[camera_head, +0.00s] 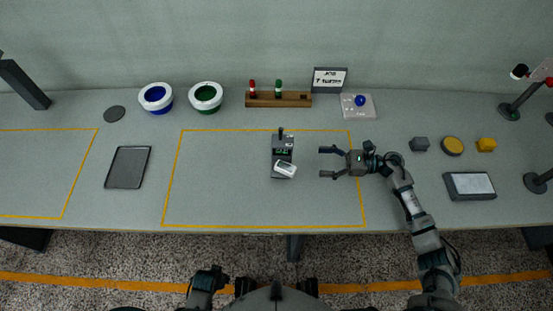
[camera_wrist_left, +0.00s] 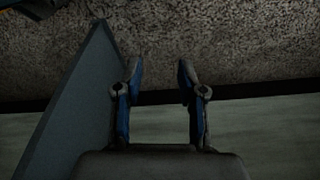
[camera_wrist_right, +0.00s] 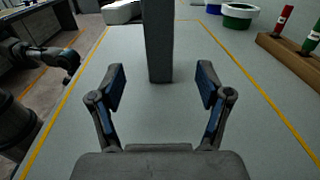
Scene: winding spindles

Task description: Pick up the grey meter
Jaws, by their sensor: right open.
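The grey meter (camera_head: 280,144) stands on the table inside the middle yellow outline, with a small green display and a dark knob on top. In the right wrist view the meter (camera_wrist_right: 158,42) is a tall grey block straight ahead, beyond the fingertips. My right gripper (camera_head: 322,162) is open and empty to the right of the meter, fingers pointing at it, with a gap between. The right wrist view shows the same open fingers (camera_wrist_right: 160,85). My left gripper (camera_wrist_left: 160,75) is open and empty in the left wrist view, away from the meter.
A wooden rack (camera_head: 264,99) with red and green spindles, a blue bowl (camera_head: 156,97) and a green bowl (camera_head: 206,97) stand behind. A dark tablet (camera_head: 128,167) lies left. The outlined area's left side is clear.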

